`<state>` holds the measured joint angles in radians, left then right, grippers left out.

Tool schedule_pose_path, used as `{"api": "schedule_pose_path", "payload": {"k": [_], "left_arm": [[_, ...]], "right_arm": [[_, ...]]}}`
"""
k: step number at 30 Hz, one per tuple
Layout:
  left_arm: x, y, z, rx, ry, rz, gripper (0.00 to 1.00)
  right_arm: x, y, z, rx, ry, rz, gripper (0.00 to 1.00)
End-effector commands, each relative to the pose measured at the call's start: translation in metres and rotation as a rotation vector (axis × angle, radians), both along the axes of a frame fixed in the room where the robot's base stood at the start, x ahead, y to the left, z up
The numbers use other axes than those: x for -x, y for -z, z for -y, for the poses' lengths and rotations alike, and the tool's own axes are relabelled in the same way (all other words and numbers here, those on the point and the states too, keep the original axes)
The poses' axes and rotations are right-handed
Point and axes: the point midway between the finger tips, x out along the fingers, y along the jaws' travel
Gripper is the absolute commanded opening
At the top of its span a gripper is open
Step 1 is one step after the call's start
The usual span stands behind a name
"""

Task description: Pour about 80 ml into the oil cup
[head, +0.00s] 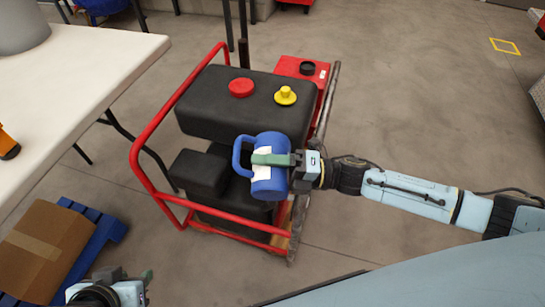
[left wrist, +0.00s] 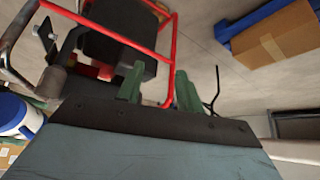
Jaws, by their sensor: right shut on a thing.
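A blue jug (head: 268,183) with a blue handle on its left and a pale patch hangs in front of the pump's black tank. My right gripper (head: 272,159) is shut on the jug, and the jug looks roughly upright. Its contents do not show. The pump (head: 240,105) has a black body in a red tube frame, with a red cap (head: 241,87) and a yellow cap (head: 285,96) on top. I cannot tell which part is the oil cup. My left gripper (head: 142,282) is low at the bottom left; its green fingers (left wrist: 158,88) are apart and empty in the left wrist view.
A red box with a black cap (head: 307,69) sits at the pump's back right. A white table (head: 85,75) stands at the left. A cardboard box (head: 45,245) lies on a blue pallet (head: 103,232) at the lower left. The floor right of the pump is clear.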

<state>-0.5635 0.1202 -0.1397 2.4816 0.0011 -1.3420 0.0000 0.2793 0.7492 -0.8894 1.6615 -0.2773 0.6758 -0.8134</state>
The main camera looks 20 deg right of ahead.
Motion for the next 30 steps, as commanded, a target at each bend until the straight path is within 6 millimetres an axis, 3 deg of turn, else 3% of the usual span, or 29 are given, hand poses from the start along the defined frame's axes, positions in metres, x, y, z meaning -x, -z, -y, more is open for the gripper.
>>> {"api": "schedule_pose_path", "payload": {"k": [3, 9, 30], "left_arm": [[-0.038, -0.019, 0.017, 0.057, 0.025, 0.236, 0.36], [-0.069, -0.056, 0.034, 0.126, 0.049, 0.507, 0.36], [-0.069, -0.059, 0.034, 0.127, 0.049, 0.514, 0.36]], "right_arm": [[0.002, 0.010, 0.000, 0.022, -0.001, 0.063, 0.37], [0.004, 0.012, -0.001, 0.063, -0.001, 0.189, 0.37], [0.004, 0.010, -0.001, 0.068, 0.000, 0.202, 0.37]]}}
